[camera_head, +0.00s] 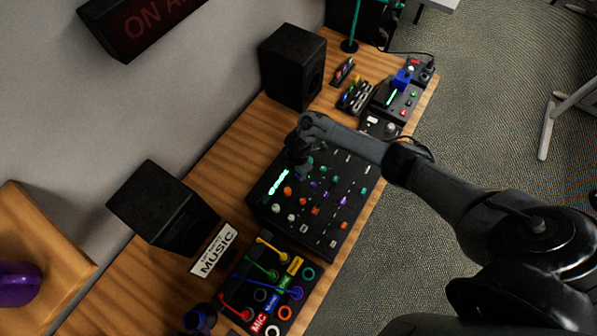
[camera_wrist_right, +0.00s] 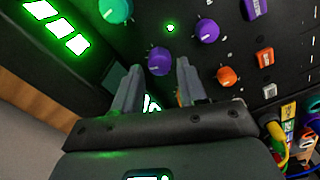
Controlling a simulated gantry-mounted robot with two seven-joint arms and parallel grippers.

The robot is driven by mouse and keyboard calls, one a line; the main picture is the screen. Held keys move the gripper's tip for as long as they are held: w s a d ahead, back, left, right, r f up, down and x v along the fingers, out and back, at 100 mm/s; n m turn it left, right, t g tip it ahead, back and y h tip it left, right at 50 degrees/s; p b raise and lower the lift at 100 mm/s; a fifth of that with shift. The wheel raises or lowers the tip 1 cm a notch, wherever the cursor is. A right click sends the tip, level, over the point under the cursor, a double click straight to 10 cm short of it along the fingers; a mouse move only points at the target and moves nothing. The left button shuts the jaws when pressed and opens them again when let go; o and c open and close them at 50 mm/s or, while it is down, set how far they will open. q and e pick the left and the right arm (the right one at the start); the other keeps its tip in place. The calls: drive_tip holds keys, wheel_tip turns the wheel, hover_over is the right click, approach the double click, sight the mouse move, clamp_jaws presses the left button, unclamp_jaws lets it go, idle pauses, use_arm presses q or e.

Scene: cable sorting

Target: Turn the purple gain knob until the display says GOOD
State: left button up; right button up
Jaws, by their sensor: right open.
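My right gripper (camera_wrist_right: 157,72) is open, with its fingertips on either side of a round purple knob (camera_wrist_right: 160,61) that has a white pointer line. Gaps show between the knob and both fingers; I see no contact. In the head view my right gripper (camera_head: 299,165) is over the upper left of the black mixer (camera_head: 262,208) and hides part of its controls. Another purple knob (camera_wrist_right: 207,30) sits up and to the right. A display of green bars (camera_wrist_right: 55,25) is at the upper left, also lit in the head view (camera_head: 279,182). I cannot read any word there. My left gripper is not in view.
Close to the fingers are a teal knob (camera_wrist_right: 112,14) and an orange knob (camera_wrist_right: 227,76). A patch panel with coloured cables (camera_head: 262,272) lies below the mixer. Speakers (camera_head: 293,68) (camera_head: 160,205) stand along the wall side. A smaller device (camera_head: 398,100) is farther up the desk.

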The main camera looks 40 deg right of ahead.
wheel_tip(320, 180, up, 8)
drive_tip(key=p, duration=0.2)
drive_tip(key=shift+r, duration=0.25)
drive_tip(key=s+a+r+m+t+y, duration=0.1)
drive_tip(key=s+a+m+t, duration=0.3)
drive_tip(key=a, duration=1.2)
drive_tip(key=s+d+r+m, duration=0.3)
drive_tip(key=s+r+m, duration=0.25)
drive_tip(key=s, duration=0.35)
drive_tip(key=s+d+r+m, duration=0.4)
drive_tip(key=s+r, duration=0.3)
drive_tip(key=s, duration=0.1)
wheel_tip(320, 180, up, 14)
drive_tip(key=p, duration=1.4)
drive_tip(key=shift+s+r+m+h, duration=0.15)
drive_tip(key=shift+s+m+h, duration=0.15)
drive_tip(key=shift+m+h, duration=0.1)
